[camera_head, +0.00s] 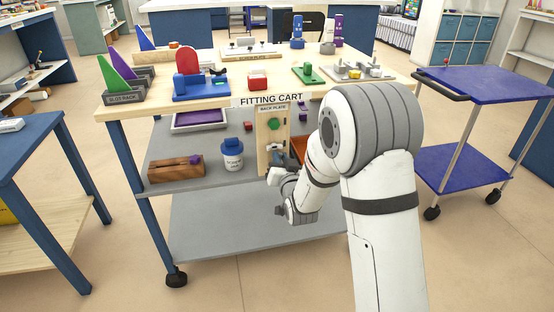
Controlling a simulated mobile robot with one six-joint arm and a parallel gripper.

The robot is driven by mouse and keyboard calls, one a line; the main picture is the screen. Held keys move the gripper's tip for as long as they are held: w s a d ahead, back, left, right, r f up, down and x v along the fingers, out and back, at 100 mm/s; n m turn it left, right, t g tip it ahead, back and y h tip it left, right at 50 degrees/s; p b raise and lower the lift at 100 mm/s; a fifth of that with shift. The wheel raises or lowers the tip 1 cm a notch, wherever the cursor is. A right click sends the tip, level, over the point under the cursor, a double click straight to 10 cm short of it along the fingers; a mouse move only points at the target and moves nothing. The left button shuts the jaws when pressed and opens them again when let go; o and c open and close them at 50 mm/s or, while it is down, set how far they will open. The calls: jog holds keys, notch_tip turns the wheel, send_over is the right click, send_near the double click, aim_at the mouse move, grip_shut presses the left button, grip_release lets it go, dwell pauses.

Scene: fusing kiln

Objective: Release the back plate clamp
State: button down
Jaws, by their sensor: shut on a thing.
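The back plate (263,134) is an upright pale wooden board under the fitting cart's top, with a "BACK PLATE" label. It carries a green round part and, below that, the small clamp (275,148), which is pale with dark parts. My gripper (276,168) is low in front of the board, at the clamp, and is shut on it. The contact is small and partly hidden by my gripper and wrist.
The fitting cart (130,108) holds a red-and-blue fixture (195,85), a red block (258,81) and a green part (307,73) on top. A blue-lidded jar (232,155) and a wooden block (176,170) stand left of the board. A blue trolley (490,85) is at right.

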jog(key=shift+f, duration=0.1)
dwell(0.4)
jog(key=shift+f+b, duration=0.1)
jog(key=shift+b, duration=0.2)
jog(key=shift+w+d+f+m+b, duration=0.15)
jog(key=shift+d+f+m+b, duration=0.55)
jog(key=shift+m, duration=1.75)
jog(key=shift+w+d+f+m+b, duration=0.1)
jog(key=shift+d+f+m+b, duration=0.45)
jog(key=shift+m+b, duration=1.35)
jog(key=shift+w+d+f+m+b, duration=0.15)
jog(key=shift+d+f+m+b, duration=0.55)
jog(key=shift+m, duration=2.25)
jog(key=shift+a+f, duration=0.3)
jog(key=shift+a, duration=0.1)
